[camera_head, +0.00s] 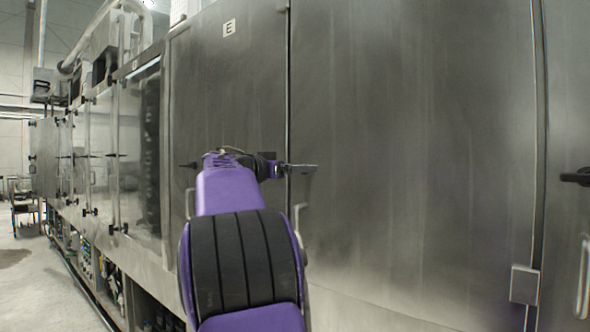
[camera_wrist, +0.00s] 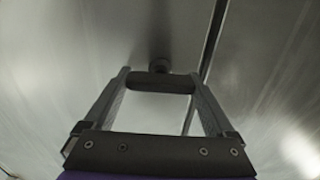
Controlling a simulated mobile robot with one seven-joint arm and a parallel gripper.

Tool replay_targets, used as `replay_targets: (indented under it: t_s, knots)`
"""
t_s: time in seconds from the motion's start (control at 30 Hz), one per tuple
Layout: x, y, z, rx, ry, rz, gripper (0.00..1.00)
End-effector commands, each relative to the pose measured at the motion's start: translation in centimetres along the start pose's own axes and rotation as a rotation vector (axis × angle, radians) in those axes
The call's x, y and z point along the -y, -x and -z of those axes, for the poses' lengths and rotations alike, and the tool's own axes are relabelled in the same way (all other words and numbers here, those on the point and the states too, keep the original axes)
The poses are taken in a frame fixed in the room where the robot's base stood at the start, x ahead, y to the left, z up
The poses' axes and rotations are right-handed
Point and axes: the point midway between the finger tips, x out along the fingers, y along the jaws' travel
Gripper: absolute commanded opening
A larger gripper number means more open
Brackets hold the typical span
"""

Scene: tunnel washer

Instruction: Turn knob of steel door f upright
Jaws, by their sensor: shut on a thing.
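The steel door (camera_head: 410,130) right of the panel marked E is large, plain and closed; no letter F shows on it. A dark knob (camera_head: 302,168) sticks out near its left edge, its bar looking roughly level. My gripper (camera_head: 276,168) is at the knob, partly hidden by my purple arm. In the wrist view, my fingers (camera_wrist: 160,92) stand on either side of the dark knob bar (camera_wrist: 160,84) and are shut on its ends. The bar lies across the gap, with its round mount behind it on the steel.
The steel panel marked E (camera_head: 228,90) is left of the seam, with its own dark knob (camera_head: 188,165). A hinge block (camera_head: 524,284) and another dark knob (camera_head: 576,177) are at the right. Free floor (camera_head: 25,275) shows at the far left.

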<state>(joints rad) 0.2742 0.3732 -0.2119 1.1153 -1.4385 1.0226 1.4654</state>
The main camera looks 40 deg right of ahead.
Motion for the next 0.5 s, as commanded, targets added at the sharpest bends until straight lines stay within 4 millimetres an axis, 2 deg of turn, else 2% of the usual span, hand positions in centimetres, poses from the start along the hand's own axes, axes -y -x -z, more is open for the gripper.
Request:
replay_targets:
  t_s: [0.27, 0.5]
  knots:
    - [0.01, 0.04, 0.00, 0.000, 0.018, 0.000, 0.34]
    - [0.04, 0.05, 0.00, -0.001, 0.125, 0.000, 0.34]
